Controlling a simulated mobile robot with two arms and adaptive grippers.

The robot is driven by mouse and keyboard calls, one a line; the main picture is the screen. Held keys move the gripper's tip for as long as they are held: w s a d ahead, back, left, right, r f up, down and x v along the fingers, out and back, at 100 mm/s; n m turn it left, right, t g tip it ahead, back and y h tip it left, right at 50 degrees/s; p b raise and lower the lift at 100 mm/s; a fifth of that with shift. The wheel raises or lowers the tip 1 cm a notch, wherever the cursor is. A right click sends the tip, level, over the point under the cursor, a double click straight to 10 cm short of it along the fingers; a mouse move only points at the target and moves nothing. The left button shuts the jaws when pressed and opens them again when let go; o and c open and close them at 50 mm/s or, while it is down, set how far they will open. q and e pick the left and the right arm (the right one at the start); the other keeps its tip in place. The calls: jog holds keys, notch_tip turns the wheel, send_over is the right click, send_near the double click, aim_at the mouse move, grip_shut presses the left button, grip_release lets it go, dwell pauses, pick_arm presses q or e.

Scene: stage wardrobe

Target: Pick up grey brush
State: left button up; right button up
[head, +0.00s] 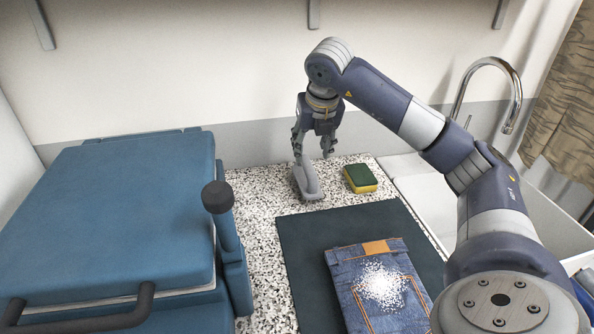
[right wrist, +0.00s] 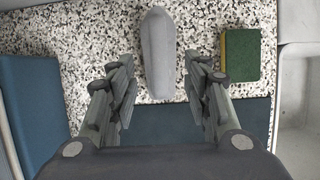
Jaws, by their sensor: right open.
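The grey brush (head: 306,181) lies on the speckled counter, behind the dark mat. In the right wrist view the grey brush (right wrist: 158,52) stands out ahead of the fingers, lined up with the gap between them. My right gripper (head: 314,157) points down just above the brush, with its fingers apart. In the right wrist view my right gripper (right wrist: 160,80) is open and empty, one finger on each side of the brush's line. Whether the fingers touch the brush cannot be told. My left gripper is in neither view.
A yellow and green sponge (head: 360,178) lies right of the brush. A dark mat (head: 300,240) holds folded jeans (head: 350,275) with white grains on them. A blue case (head: 110,220) stands at left. A sink (head: 430,190) with a tall faucet (head: 487,64) is at right.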

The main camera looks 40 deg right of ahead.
aim_at(308, 164)
jog(key=x, duration=0.2)
jog(key=shift+s+d+f, duration=0.1)
jog(key=shift+s+f, duration=0.05)
jog(key=shift+f, duration=0.5)
jog(key=x, duration=0.2)
jog(key=w+p+x, duration=0.1)
jog(key=x, duration=0.2)
jog(key=shift+r, duration=0.1)
jog(key=shift+w+f, duration=0.1)
jog(key=shift+f, duration=0.15)
jog(key=shift+c, duration=0.6)
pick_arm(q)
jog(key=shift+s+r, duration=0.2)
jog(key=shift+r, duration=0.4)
pick_arm(e)
grip_shut()
